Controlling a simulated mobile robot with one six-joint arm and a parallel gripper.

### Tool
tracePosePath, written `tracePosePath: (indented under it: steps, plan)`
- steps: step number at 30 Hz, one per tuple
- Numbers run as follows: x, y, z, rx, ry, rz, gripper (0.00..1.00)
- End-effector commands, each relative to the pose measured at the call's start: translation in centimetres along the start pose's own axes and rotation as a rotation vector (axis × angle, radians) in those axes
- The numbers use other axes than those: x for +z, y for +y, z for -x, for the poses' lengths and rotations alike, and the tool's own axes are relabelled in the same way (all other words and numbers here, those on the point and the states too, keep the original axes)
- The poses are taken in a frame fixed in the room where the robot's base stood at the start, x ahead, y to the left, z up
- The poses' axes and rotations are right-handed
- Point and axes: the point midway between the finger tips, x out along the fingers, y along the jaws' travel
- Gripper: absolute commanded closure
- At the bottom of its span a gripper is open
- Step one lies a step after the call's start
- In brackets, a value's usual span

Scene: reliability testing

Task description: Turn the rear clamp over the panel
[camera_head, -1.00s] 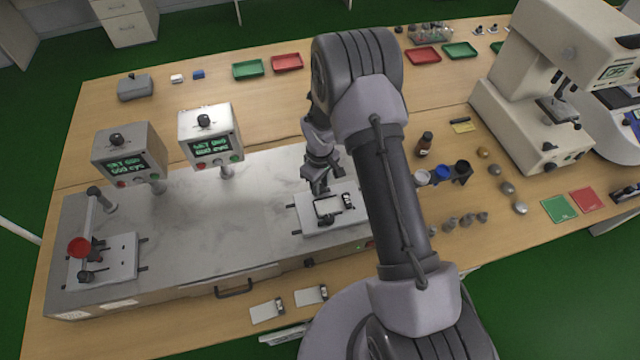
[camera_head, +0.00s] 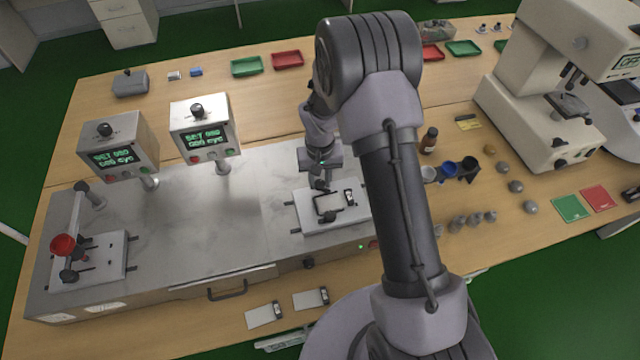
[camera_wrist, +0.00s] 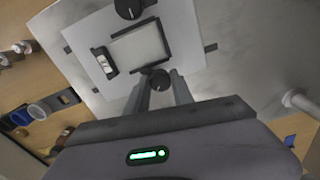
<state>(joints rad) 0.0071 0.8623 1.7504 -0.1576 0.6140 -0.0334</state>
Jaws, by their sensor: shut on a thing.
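The panel (camera_head: 330,202) is a pale rectangle with a dark frame, lying on a white fixture plate (camera_head: 308,214) at the right end of the metal bench. It also shows in the wrist view (camera_wrist: 141,47). The rear clamp (camera_wrist: 158,80) has a round black knob beside the panel's rear edge. My gripper (camera_wrist: 161,84) points down with its fingers on either side of that knob, shut on it. The front clamp (camera_wrist: 128,8) is another black knob at the panel's opposite edge. I cannot tell exactly how far the rear clamp's bar reaches over the panel.
A second fixture with a red disc (camera_head: 62,245) stands at the bench's left end. Bottles and cups (camera_head: 448,170) are to the right of my arm. Two loose panels (camera_head: 264,315) lie in front. The bench middle is clear.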

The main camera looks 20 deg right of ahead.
Motion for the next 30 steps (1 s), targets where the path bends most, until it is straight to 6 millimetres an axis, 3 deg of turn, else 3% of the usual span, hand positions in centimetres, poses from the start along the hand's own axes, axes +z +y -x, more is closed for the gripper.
tracePosePath:
  steps: [18, 30]
  plan:
    - [-0.18, -0.14, -0.14, -0.002, 0.004, -0.563, 1.00]
    - [-0.23, -0.19, 0.01, -0.002, 0.004, -0.798, 1.00]
